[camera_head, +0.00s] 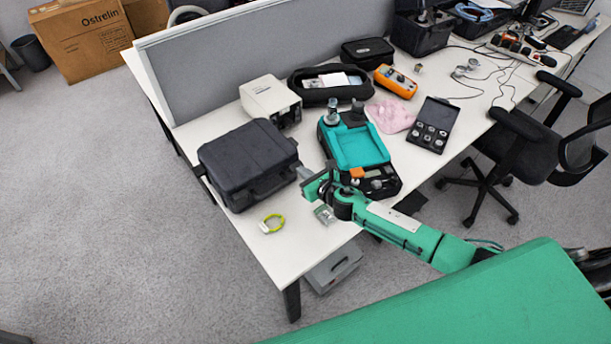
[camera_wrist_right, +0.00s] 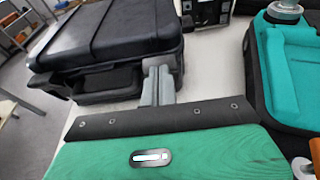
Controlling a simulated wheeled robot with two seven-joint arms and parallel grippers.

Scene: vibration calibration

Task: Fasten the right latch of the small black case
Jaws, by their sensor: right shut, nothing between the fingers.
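The black case (camera_head: 248,158) lies with its lid down near the table's left end. In the right wrist view the case (camera_wrist_right: 115,35) fills the top left, with its handle (camera_wrist_right: 105,84) on the front side. My right gripper (camera_head: 304,173) is at the case's right front corner. Its grey fingers (camera_wrist_right: 158,72) are shut with nothing between them, and they overlap the right end of the case front. The right latch is not clearly visible behind the fingers, so I cannot tell its state or whether they touch it. My left gripper is not in view.
A teal and black device (camera_head: 358,148) stands just right of the gripper. A yellow-green loop (camera_head: 271,223) lies in front of the case. A white box (camera_head: 270,99) stands behind it, near the grey divider (camera_head: 250,55). The table's front edge is close below.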

